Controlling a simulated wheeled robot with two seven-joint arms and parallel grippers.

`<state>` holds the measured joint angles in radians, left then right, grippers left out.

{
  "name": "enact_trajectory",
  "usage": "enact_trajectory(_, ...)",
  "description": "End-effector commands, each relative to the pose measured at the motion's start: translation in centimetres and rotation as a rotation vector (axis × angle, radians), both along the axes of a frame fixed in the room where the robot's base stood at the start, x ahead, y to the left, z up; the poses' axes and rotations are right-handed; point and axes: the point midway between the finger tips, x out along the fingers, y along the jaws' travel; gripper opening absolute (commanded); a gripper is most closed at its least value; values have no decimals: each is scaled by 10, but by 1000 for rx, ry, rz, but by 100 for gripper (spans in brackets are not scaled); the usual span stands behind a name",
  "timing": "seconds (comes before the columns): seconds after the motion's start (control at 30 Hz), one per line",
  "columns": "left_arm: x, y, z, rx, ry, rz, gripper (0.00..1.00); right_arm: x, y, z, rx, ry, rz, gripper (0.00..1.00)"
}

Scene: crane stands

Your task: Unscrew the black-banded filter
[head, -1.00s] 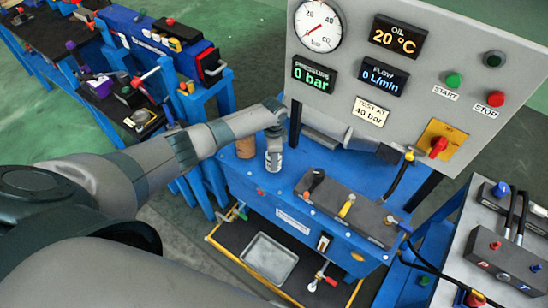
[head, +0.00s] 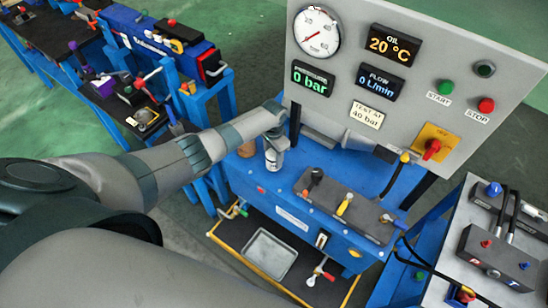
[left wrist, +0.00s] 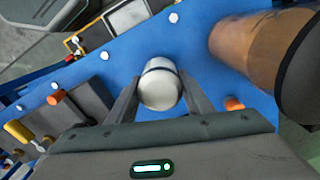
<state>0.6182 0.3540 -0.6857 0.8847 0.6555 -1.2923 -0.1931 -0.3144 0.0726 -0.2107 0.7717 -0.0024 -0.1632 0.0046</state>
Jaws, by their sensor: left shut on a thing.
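The black-banded filter (left wrist: 160,88) is a small silvery cylinder with a dark band near its far end in the left wrist view. In the head view the filter (head: 272,158) shows as a pale can at the left end of the blue bench, below my wrist. My left gripper (left wrist: 158,97) has one finger on each side of it and is shut on it. The left gripper (head: 274,140) shows small in the head view, above the filter. Whether the filter is still threaded in cannot be seen. My right gripper is not in view.
A brown cylinder (head: 246,149) stands close beside the filter. The blue bench (head: 232,176) carries a dark valve block (head: 345,205) with levers. A grey panel (head: 345,90) rises behind, its display (head: 311,79) reading 0 bar. A metal tray (head: 270,255) lies below.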

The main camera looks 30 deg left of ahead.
Motion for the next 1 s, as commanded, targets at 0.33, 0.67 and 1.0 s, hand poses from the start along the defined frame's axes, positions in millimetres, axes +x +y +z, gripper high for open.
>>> enact_trajectory(0.33,3,1,2,1,-5,21,21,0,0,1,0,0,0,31)
enact_trajectory(0.67,3,0,6,-2,-4,312,21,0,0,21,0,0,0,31)
enact_trajectory(1.0,3,1,3,1,-7,465,21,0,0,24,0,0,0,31)
